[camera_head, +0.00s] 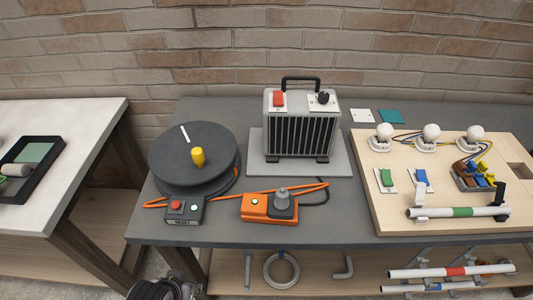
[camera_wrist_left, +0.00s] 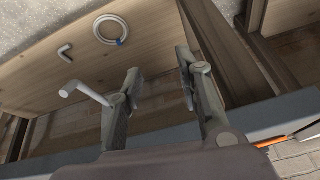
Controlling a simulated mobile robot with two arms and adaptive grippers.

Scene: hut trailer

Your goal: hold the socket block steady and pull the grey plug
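The orange socket block (camera_head: 256,208) lies near the front edge of the grey bench in the head view. The grey plug (camera_head: 283,202) stands upright in the dark socket at the block's right end. A dark cable runs from near the plug towards the heater. My left gripper (camera_wrist_left: 160,75) is open and empty in the left wrist view, its two fingers apart. Behind them are a lower wooden shelf and the bench's front edge. A dark part of my left arm shows at the bottom left of the head view, below the bench. My right gripper is not in view.
A grey heater (camera_head: 300,125) stands behind the block. A dark round turntable (camera_head: 194,150) and a small button box (camera_head: 184,209) are to its left. A wooden board (camera_head: 390,220) with lamps and switches is to the right.

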